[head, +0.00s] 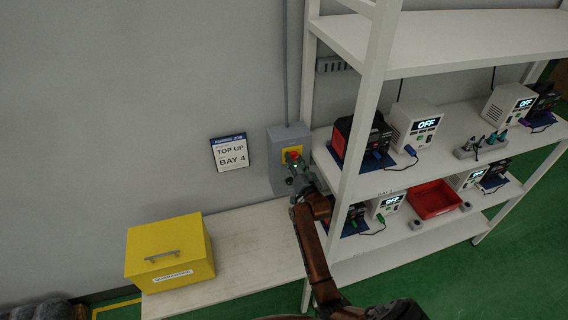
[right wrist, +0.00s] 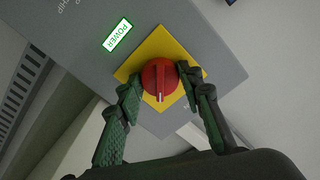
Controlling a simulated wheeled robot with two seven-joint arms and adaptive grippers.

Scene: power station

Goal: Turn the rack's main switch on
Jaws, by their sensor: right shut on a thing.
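The main switch is a red rotary knob (head: 292,156) on a yellow plate, on a grey wall box (head: 279,145) beside the rack. In the right wrist view, the knob (right wrist: 157,77) sits on the yellow plate (right wrist: 160,107), and its white mark points down in the picture. A label reading POWER (right wrist: 117,35) glows white and green on the box. My right gripper (head: 299,177) is at the box; in the wrist view its two fingers (right wrist: 163,88) are on either side of the knob, shut on it. My left gripper is not in view.
The white rack (head: 352,175) stands right of the box, holding white units (head: 413,124) whose displays read OFF, black devices and a red tray (head: 435,200). A yellow case (head: 170,252) sits on a low bench (head: 245,240). A wall sign (head: 230,152) reads TOP UP BAY 4.

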